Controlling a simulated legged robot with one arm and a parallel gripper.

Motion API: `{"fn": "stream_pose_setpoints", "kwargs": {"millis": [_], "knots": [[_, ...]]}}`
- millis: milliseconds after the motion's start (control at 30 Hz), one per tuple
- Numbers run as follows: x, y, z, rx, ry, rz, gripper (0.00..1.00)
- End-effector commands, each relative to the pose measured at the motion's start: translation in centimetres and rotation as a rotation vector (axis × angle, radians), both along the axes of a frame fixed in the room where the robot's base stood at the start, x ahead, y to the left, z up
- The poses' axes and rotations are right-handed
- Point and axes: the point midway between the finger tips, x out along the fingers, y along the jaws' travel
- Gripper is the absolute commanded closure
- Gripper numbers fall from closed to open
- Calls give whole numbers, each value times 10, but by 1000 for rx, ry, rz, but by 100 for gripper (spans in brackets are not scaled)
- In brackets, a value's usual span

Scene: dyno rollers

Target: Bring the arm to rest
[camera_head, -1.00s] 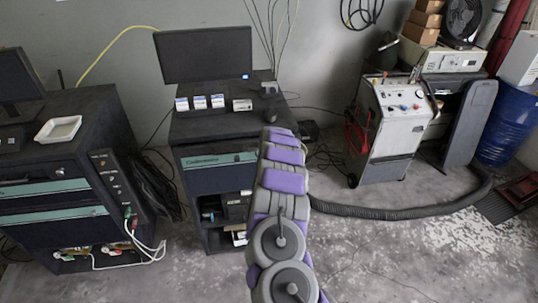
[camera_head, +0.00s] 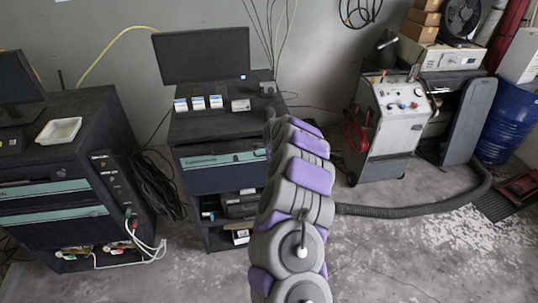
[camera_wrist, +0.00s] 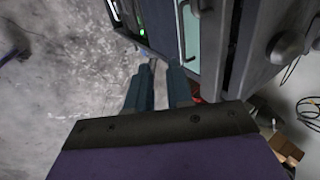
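My purple and grey arm rises from the bottom of the head view, in front of the middle cabinet and the floor to its right. Its upper links bend slightly left near the top. In the wrist view my gripper (camera_wrist: 161,65) shows two dark blue-grey fingers with a gap between them, and nothing is held there. The fingers point toward the grey floor and the side of a dark cabinet with a pale green strip (camera_wrist: 190,35). In the head view the gripper is mostly hidden behind the arm links.
The middle cabinet (camera_head: 190,130) carries a monitor (camera_head: 203,57). A left cabinet (camera_head: 85,125) holds a white tray (camera_head: 59,130). A grey machine (camera_head: 398,120) stands at right, with a black hose (camera_head: 410,209) across the floor. Bare floor (camera_head: 400,260) lies at lower right.

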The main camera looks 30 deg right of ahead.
Motion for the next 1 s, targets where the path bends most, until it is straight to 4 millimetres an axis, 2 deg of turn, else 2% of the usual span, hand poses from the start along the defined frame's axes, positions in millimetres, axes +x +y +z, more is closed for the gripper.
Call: {"fn": "stream_pose_setpoints", "kwargs": {"millis": [333,467,567,733,867,1000], "knots": [[1,8,1,-4,0,5,79],[0,29,8,4,10,59,79],[-5,62,21,13,24,163,79],[-32,129,53,17,64,416,79],[-64,173,74,-2,99,614,79],[-110,212,93,-42,139,819,79]]}}
